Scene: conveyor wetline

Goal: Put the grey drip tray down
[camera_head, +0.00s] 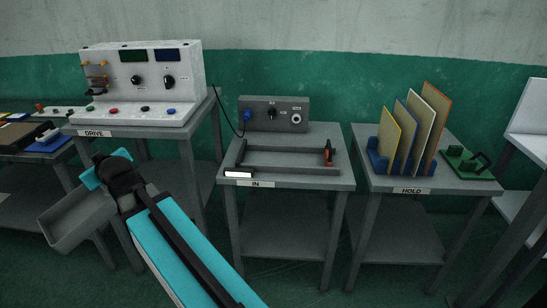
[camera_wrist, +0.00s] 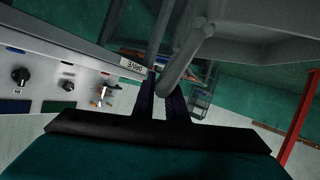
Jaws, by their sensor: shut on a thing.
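The grey drip tray (camera_head: 72,218) is in the air at the lower left of the head view, in front of the DRIVE table. It is an open, shallow box and looks tilted. My gripper (camera_wrist: 163,98) is shut on the tray. In the wrist view the dark fingers reach to a rounded grey part of the tray (camera_wrist: 190,55). In the head view my wrist hides the fingers and the tray's near right end.
The IN table (camera_head: 230,182) holds a low dark frame with a red-tipped item and a grey control box. The DRIVE table (camera_head: 92,133) carries a white control panel. The HOLD table (camera_head: 450,188) carries boards in a blue rack and a green fixture.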

